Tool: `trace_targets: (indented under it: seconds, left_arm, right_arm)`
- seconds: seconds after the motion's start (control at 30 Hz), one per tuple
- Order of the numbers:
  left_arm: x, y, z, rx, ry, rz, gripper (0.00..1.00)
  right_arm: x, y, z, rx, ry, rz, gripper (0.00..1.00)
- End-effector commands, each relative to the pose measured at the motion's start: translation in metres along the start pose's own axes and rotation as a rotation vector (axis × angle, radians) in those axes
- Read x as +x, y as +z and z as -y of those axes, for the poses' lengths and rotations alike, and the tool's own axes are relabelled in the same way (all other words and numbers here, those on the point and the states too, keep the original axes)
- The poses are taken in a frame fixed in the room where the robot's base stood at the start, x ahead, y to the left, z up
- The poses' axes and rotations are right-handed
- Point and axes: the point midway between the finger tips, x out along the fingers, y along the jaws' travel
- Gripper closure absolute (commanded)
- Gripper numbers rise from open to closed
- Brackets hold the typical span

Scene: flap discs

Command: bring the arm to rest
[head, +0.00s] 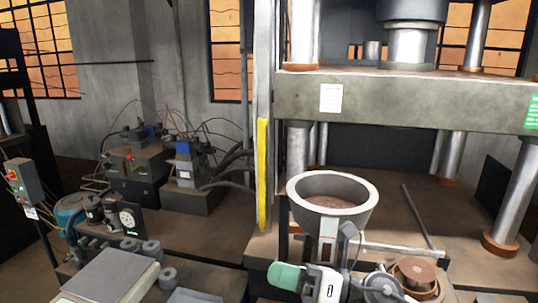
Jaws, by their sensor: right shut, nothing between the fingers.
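My right arm comes in at the bottom, right of centre, with white, grey and green links. My right gripper (327,252) shows small and partly hidden, just in front of a grey conical hopper (359,223). It looks shut and holds nothing. I cannot tell whether it touches the hopper. My left arm and left gripper are not in view.
The hopper has brownish material inside. A large press (430,101) stands behind it. A yellow strip (263,175) runs up its left side. A round brown part (417,272) is at lower right. A grey panel (108,276) and machinery (140,160) fill the left.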

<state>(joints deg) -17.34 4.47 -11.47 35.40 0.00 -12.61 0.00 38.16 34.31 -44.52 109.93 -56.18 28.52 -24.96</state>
Motion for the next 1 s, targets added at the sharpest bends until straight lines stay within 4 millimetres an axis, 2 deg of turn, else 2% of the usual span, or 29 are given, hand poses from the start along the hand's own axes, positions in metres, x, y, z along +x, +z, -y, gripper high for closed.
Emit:
trace_targets:
  seconds: [0.07, 0.2, 0.27, 0.37, 0.47, 0.6, 0.7, 0.8, 1.0]
  left_arm:
    - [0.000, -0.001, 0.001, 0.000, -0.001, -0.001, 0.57]
    - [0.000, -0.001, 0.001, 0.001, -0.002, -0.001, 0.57]
    - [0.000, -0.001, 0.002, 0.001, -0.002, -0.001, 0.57]
    - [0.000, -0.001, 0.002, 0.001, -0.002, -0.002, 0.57]
    - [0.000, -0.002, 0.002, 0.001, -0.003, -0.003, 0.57]
    - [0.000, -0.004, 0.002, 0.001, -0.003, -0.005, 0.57]
    - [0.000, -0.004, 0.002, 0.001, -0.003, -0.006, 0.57]
    - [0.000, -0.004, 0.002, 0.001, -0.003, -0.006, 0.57]
    - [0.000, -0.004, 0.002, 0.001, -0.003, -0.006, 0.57]
  right_arm:
    - [-0.003, 0.006, -0.004, 0.199, 0.008, 0.225, 1.00]
    - [-0.033, 0.015, 0.011, 0.571, -0.034, 0.618, 1.00]
    - [-0.052, 0.011, 0.023, 0.735, -0.071, 0.778, 1.00]
    - [-0.091, -0.010, 0.047, 1.010, -0.158, 1.035, 1.00]
    - [-0.134, -0.049, 0.067, 1.285, -0.277, 1.282, 1.00]
    - [-0.188, -0.124, 0.076, 1.636, -0.488, 1.591, 1.00]
    - [-0.214, -0.173, 0.068, 1.819, -0.633, 1.749, 1.00]
    - [-0.233, -0.212, 0.055, 1.953, -0.766, 1.868, 1.00]
    - [-0.257, -0.273, 0.020, 2.145, -1.006, 2.040, 1.00]
